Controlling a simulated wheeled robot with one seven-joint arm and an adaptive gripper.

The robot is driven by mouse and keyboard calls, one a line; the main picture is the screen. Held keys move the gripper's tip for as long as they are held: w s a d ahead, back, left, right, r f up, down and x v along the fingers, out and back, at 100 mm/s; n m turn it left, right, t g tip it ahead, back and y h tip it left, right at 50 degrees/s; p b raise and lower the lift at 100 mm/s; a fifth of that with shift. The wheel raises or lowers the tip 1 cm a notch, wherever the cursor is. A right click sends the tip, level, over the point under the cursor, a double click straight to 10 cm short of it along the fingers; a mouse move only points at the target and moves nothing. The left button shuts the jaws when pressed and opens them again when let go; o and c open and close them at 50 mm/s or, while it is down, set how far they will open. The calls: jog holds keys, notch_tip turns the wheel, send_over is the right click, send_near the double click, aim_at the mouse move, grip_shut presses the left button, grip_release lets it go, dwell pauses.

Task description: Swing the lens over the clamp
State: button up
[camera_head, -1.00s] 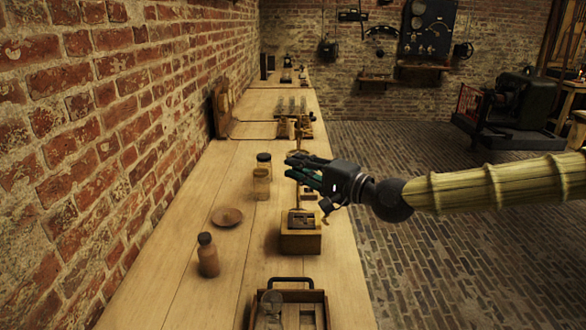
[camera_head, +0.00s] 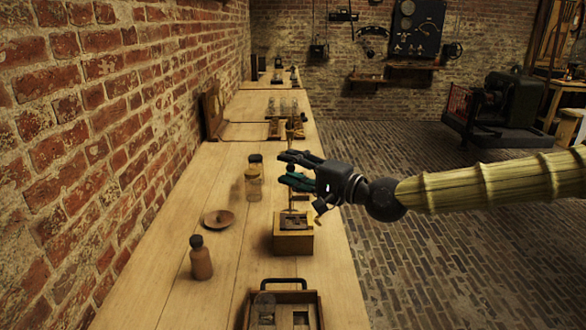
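A wooden block (camera_head: 293,243) with a dark metal fitting (camera_head: 296,223) on top stands near the bench's right edge; the fitting may be the clamp. A thin upright brass rod (camera_head: 290,133) shows behind my gripper (camera_head: 283,167), and its lower part is partly hidden by the fingers. I cannot make out a lens for certain on it. My gripper reaches in from the right above the bench, behind and above the block. Its two dark green-tinted fingers point left and stand apart, with no held thing visible between them. I cannot tell whether they touch the rod.
A wooden tray with a dark handle (camera_head: 284,284) lies in front. A brick wall (camera_head: 110,110) borders the bench's left side.

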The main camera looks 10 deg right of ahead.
jog(key=v, duration=1.2)
dwell(0.6)
